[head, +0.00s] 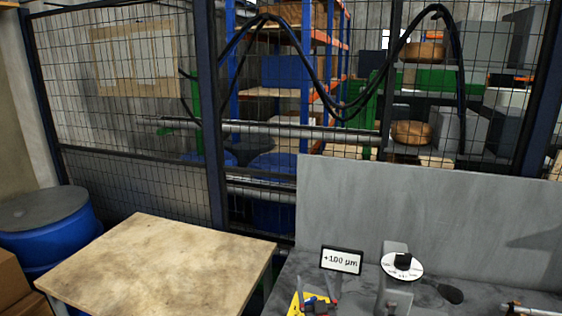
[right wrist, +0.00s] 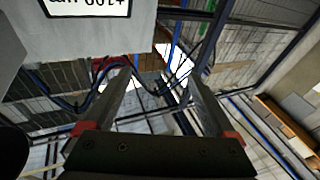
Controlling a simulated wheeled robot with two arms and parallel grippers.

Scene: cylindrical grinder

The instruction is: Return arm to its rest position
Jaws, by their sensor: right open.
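My right gripper (head: 318,281) shows small at the bottom centre of the head view, with its two grey fingers pointing up and spread apart. In the right wrist view the same gripper (right wrist: 157,82) is open, with nothing between its fingers. It is in front of the grinder's grey surface, near the "+100 µm" display (head: 341,260). My left gripper is not in view.
The grinder's white dial (head: 403,264) and a black handle (head: 443,290) are right of the gripper. A tall grey panel (head: 430,220) stands behind. A wooden tabletop (head: 165,262) at left is bare. A blue barrel (head: 50,228) and mesh fence (head: 130,110) stand beyond.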

